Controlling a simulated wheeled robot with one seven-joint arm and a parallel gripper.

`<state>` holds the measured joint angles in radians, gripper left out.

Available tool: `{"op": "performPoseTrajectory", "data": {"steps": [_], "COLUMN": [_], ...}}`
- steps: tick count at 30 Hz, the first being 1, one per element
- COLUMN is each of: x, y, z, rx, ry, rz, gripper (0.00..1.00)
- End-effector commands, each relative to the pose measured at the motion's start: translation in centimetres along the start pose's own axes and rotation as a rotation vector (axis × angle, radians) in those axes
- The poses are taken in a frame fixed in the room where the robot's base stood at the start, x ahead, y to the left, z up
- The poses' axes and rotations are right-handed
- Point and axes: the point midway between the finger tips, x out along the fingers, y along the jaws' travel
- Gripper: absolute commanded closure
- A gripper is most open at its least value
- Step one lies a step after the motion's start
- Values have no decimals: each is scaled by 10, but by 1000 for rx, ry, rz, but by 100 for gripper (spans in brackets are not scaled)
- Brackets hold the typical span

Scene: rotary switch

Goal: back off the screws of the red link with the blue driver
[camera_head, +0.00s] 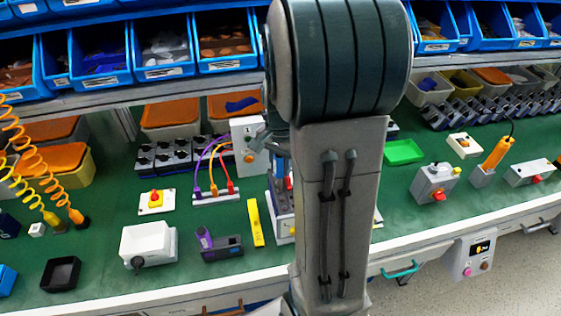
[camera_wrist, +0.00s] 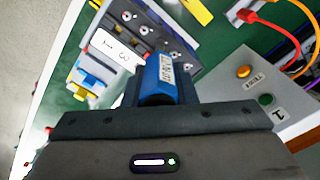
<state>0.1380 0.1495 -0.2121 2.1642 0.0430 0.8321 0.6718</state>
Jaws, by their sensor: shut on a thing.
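My gripper (camera_wrist: 160,103) is shut on the blue driver (camera_wrist: 168,74), whose blue body with a white label shows between the jaws in the wrist view. The driver's tip is hidden. Beyond it lies a grey terminal block (camera_wrist: 168,45) with several round screw heads and a white number plate (camera_wrist: 110,47). In the head view my arm covers most of this block (camera_head: 283,205). A small red piece (camera_head: 289,183) shows there beside my arm; I cannot tell if it is the red link. Contact between driver and screw cannot be seen.
A white test box (camera_wrist: 245,95) with an orange button stands close beside the gripper. Purple, orange and red cables (camera_head: 215,170) rise from a strip to the left. A yellow bar (camera_head: 255,222) lies nearby. Blue bins (camera_head: 160,50) line the shelf above.

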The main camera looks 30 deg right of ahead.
Motion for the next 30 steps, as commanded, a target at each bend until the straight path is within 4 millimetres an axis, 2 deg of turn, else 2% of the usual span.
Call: {"op": "performPoseTrajectory", "data": {"steps": [12, 23, 30], "x": [-3, -3, -6], "y": [3, 4, 5], "z": [1, 2, 4], "rx": [497, 729, 1053], "ry": [0, 0, 0], "rz": [1, 2, 4], "gripper": [100, 100, 100]}}
